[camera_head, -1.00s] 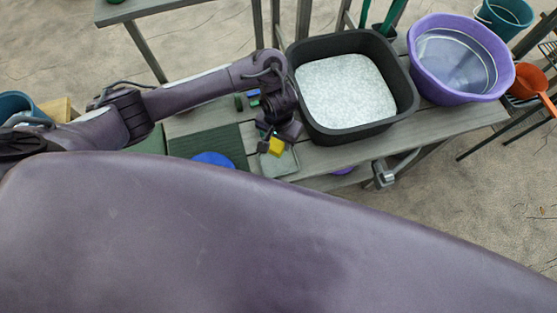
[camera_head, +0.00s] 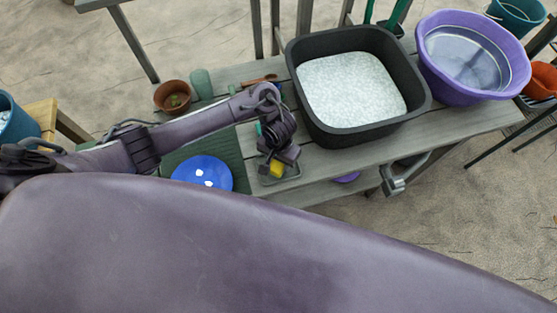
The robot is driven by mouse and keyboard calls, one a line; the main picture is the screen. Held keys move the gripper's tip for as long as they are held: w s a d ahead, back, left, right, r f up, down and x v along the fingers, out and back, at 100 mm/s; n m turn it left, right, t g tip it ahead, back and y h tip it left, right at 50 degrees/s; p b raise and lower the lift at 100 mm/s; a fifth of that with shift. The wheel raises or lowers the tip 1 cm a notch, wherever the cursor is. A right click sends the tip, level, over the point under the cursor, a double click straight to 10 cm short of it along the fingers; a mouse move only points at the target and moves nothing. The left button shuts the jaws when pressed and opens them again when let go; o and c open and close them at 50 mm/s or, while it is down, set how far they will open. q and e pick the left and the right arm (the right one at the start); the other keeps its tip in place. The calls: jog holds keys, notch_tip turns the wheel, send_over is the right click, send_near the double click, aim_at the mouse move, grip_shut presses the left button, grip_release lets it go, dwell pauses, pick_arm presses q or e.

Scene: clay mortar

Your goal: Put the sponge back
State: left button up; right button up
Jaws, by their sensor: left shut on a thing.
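The yellow sponge (camera_head: 276,169) is at the tips of my left gripper (camera_head: 277,162), which is shut on it. My left arm comes in from the left and partly covers the sponge. A small grey-green tray (camera_head: 292,177) is on the bench near its front edge. The sponge is over or within the tray. I cannot tell whether it touches the tray's bottom. My right gripper is not in view.
A black tub (camera_head: 420,98) of whitish material stands right of my left gripper, with a purple basin (camera_head: 518,72) beyond it. A blue round thing (camera_head: 203,172) lies on a green mat (camera_head: 241,181) at the left. A terracotta pot (camera_head: 172,97) stands behind my arm.

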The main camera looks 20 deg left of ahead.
pick_arm(q)
jog(key=shift+f, duration=0.1)
jog(key=o, duration=1)
jog(key=shift+c, duration=0.2)
jog(key=shift+r, duration=0.4)
notch_tip(320, 180, up, 5)
jog(key=shift+w+r+p, duration=0.1)
jog(key=shift+p, duration=0.95)
notch_tip(320, 180, up, 6)
jog(key=p, duration=0.5)
jog(key=shift+r, duration=0.2)
